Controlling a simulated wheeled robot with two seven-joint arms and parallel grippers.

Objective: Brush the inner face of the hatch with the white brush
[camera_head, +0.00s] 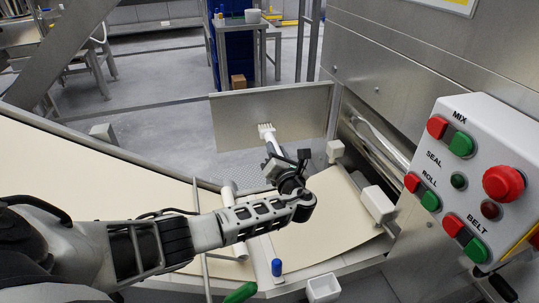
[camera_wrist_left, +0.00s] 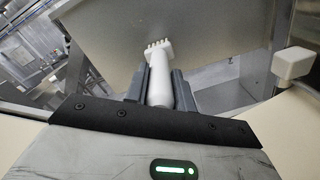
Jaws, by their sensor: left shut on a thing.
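The white brush (camera_head: 266,130) is held in my left gripper (camera_head: 281,168), with its bristled head pointing away from me toward the hatch. In the left wrist view the brush handle (camera_wrist_left: 160,82) sits between the two grey fingers of the left gripper (camera_wrist_left: 160,90), which is shut on it. The hatch (camera_head: 300,112) is a flat metal panel standing behind the brush head; it fills the upper middle of the left wrist view (camera_wrist_left: 200,25). The head appears very close to the panel face; I cannot tell whether it touches. My right gripper is not in view.
A control box (camera_head: 475,180) with red and green buttons stands at the right. Pale dough sheet (camera_head: 325,225) lies on the belt below my arm.

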